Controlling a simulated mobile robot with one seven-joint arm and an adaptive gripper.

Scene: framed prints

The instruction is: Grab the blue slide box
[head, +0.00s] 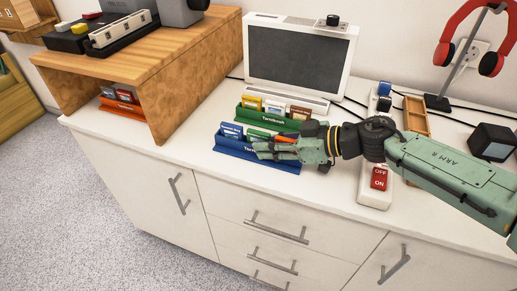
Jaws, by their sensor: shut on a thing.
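The blue slide box (235,148) is a long, open-topped holder on the white cabinet top, with several small cartons standing in it, a blue-and-white one at its left end. My gripper (262,151) reaches in from the right, with its fingers at the middle of the blue box and covering part of its front. It is shut on the box, as far as this view shows. The exact contact is hidden by the fingers.
A similar green box (250,116) stands close behind, before a white monitor (298,62). A wooden riser (190,85) stands left, with an orange box (122,110) under it. A white switch block (373,197) and wooden tray (416,115) are right.

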